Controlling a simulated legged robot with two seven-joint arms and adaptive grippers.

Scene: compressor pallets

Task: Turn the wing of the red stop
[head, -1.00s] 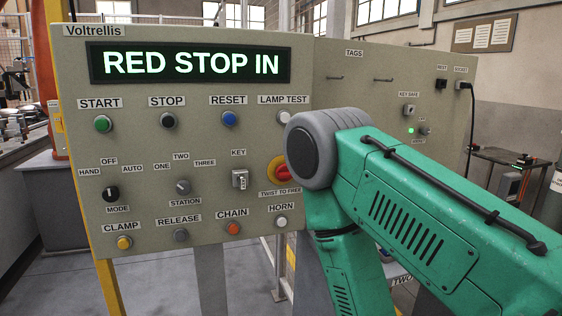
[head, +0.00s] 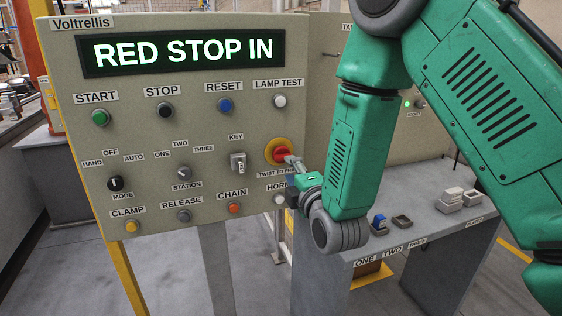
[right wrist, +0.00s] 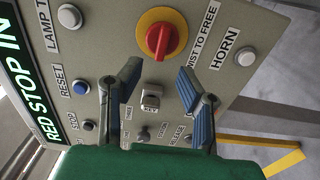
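The red stop (head: 281,154) is a red knob with a wing on a yellow round base, on the right side of the grey control panel (head: 215,130). In the right wrist view the red stop (right wrist: 159,40) is in plain sight, its wing running roughly up and down the picture. My right gripper (head: 292,162) is at the knob's lower right in the head view. In the right wrist view the gripper (right wrist: 158,68) is open and empty, its blue-padded fingers spread below the knob. I see no contact. My left gripper is not in view.
The display (head: 184,52) reads RED STOP IN. The key switch (head: 238,162), lamp test button (head: 280,101) and horn button (head: 279,199) are close to the stop. A grey bench (head: 432,213) with small trays stands at the right.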

